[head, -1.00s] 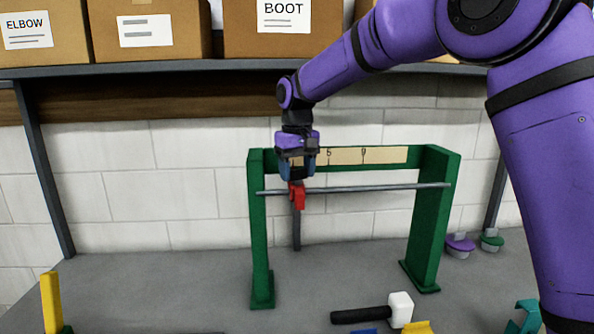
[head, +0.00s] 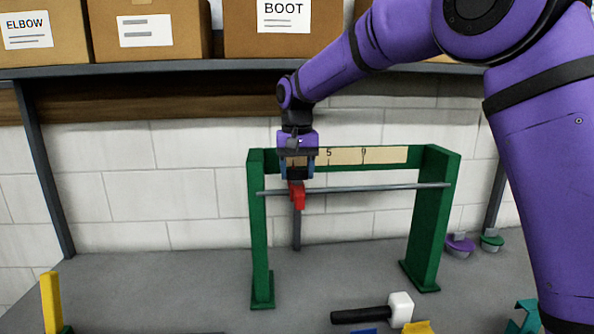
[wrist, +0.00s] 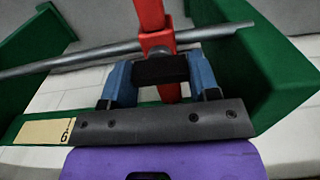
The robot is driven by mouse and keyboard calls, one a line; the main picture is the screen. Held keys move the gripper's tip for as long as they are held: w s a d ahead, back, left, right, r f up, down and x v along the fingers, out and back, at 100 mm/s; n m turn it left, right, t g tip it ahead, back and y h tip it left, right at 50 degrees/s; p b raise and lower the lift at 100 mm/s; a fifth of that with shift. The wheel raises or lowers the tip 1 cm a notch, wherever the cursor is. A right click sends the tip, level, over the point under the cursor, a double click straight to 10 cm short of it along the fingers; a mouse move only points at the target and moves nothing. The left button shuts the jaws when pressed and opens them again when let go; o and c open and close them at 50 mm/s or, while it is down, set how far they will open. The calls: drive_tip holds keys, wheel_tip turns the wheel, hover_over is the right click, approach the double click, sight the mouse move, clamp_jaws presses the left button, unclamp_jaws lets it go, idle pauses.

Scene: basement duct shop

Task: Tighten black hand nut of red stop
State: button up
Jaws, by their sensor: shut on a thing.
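The red stop (head: 298,196) sits on the grey rod (head: 375,188), near the left post of the green frame. My gripper (head: 297,175) is just above the stop. In the wrist view its two blue fingers (wrist: 160,78) are shut on the black hand nut (wrist: 160,69), one on each side. The nut's threads are hidden, so I cannot tell how tight it is.
The green frame (head: 432,220) has a pale scale strip (head: 385,155) along its top bar. A white-headed mallet (head: 400,309) lies in front. Purple (head: 460,246) and green (head: 491,241) round pieces lie at right. A shelf with boxes (head: 155,30) is above.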

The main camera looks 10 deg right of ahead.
drive_tip(key=o, duration=0.9)
drive_tip(key=shift+r, duration=0.1)
wheel_tip(320, 180, up, 11)
drive_tip(key=shift+f, duration=0.15)
